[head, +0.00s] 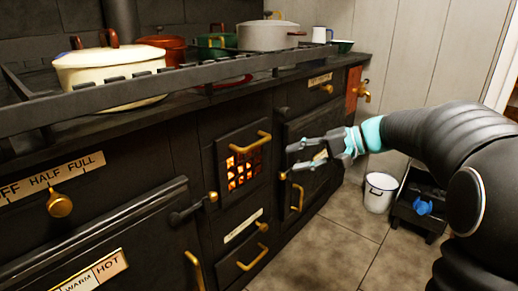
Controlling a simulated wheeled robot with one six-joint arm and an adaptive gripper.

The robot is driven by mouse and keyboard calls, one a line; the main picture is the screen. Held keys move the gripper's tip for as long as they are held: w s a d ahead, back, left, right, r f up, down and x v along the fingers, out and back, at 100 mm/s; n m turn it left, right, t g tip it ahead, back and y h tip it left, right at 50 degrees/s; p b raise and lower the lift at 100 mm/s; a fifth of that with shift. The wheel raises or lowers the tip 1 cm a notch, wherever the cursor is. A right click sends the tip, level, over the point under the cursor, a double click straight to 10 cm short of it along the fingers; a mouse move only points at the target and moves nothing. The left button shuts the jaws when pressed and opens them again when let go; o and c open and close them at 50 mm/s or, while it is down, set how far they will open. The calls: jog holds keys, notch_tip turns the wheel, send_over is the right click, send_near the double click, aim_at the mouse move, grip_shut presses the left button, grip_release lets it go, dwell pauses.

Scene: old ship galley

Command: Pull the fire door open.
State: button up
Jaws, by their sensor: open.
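The fire door (227,146) is a small black door in the stove's front, with a grate showing an orange glow. It looks shut. Its brass handle (250,142) runs across the upper part of the door. My gripper (287,161) is open and empty, to the right of the fire door, with its fingers pointing left. It appears apart from the handle, though the exact gap in depth cannot be told. It partly hides the larger black door (310,125) behind it.
A cream pot (108,67) and a grey pot (268,37) stand on the stove top behind a rail. A brass-ended latch (193,208) and lower drawer handle (253,258) stick out. A white bucket (379,194) and black box (418,205) stand on the floor. Floor in front is clear.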

aim_at(260, 144)
jog(key=w+d+t+y, duration=0.1)
jog(key=w+d+y, duration=0.15)
jog(key=w, duration=0.45)
jog(key=shift+y, duration=0.25)
jog(key=x, duration=0.7)
jog(key=b+x, duration=0.1)
jog(key=x, duration=0.6)
jog(key=shift+r+b, duration=0.2)
jog(key=shift+b, duration=0.1)
grip_shut()
